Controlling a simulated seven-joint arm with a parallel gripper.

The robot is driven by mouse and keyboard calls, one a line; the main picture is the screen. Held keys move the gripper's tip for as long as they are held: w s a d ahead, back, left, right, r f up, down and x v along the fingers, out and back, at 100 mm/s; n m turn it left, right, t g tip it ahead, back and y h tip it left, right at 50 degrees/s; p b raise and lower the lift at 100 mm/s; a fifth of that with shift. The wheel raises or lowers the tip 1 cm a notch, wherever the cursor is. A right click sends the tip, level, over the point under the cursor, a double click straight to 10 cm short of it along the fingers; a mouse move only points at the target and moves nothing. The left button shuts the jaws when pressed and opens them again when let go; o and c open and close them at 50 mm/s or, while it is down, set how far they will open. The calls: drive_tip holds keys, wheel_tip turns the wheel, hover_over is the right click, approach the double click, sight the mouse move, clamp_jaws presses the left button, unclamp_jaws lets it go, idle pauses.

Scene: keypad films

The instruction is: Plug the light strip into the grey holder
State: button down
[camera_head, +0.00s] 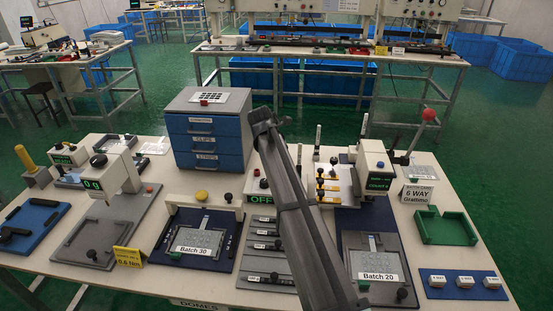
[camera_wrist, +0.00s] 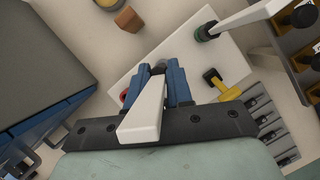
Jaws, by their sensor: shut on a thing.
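In the wrist view my gripper (camera_wrist: 155,78) has two blue fingers on a dark crossbar. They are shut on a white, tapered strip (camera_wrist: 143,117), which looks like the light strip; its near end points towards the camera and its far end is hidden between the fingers. The fingers show over a white plate (camera_wrist: 222,63). A rack of grey slots (camera_wrist: 272,118) lies to the right. In the head view a row of grey, labelled strips (camera_head: 262,262) lies mid-table. I cannot tell which grey part is the holder.
A blue drawer cabinet (camera_head: 207,135) stands at the back. The white plate bears a green-collared post (camera_wrist: 203,32) and a yellow T-handle (camera_wrist: 220,85). A brown block (camera_wrist: 128,20) lies beyond it. A green tray (camera_head: 446,228) and a blue fixture (camera_head: 463,285) are on the right.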

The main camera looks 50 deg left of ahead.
drive_tip(key=shift+f, duration=1.4)
drive_tip(key=c, duration=0.9)
unclamp_jaws()
drive_tip(key=shift+c, duration=0.2)
drive_tip(key=v, duration=1.3)
drive_tip(key=shift+s+r, duration=0.2)
drive_tip(key=shift+r, duration=0.15)
